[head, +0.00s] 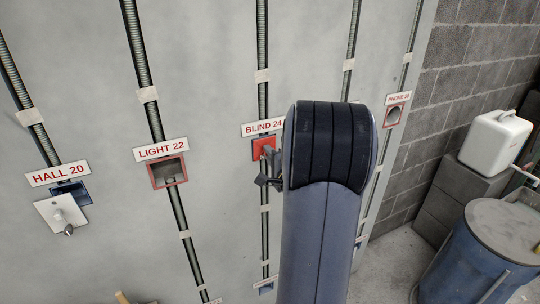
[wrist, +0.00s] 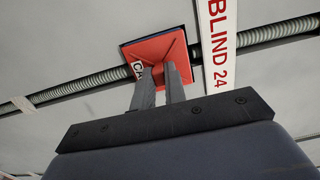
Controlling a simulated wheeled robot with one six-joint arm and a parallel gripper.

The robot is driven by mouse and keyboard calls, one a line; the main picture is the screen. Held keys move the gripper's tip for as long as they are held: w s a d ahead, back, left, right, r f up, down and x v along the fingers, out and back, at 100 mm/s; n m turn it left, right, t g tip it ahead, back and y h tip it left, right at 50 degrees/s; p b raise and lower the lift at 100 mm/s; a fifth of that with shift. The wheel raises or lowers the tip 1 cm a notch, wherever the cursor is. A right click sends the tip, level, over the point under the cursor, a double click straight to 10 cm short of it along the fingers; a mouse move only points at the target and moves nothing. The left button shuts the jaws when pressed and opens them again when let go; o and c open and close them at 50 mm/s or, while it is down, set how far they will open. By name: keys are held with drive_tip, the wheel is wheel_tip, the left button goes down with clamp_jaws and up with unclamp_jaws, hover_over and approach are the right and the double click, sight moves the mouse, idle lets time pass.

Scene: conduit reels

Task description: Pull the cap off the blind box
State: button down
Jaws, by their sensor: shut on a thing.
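The blind box sits on the wall under the "BLIND 24" label (head: 262,127), with a conduit running into it from above and below. Its red cap (head: 264,146) covers the box front, and in the wrist view the cap (wrist: 129,50) looks seated on it. My gripper (wrist: 164,72) has its two fingers close together at the middle of the cap, shut on a part of it that the fingers hide. In the head view my gripper (head: 268,170) is partly hidden behind my arm. The label (wrist: 218,45) also shows in the wrist view, right of the cap.
The open light box (head: 169,172) is to the left, and the hall box (head: 70,191) has a white plate (head: 61,214) hanging from it. The phone box (head: 394,116) is to the right. A blue drum (head: 475,255) and a white canister (head: 495,141) stand at the right.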

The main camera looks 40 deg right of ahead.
drive_tip(key=shift+s+a, duration=0.1)
drive_tip(key=shift+s, duration=0.25)
drive_tip(key=shift+s+a, duration=0.15)
drive_tip(key=shift+s, duration=0.45)
idle(0.8)
drive_tip(key=shift+p+v, duration=0.55)
drive_tip(key=shift+v, duration=1.9)
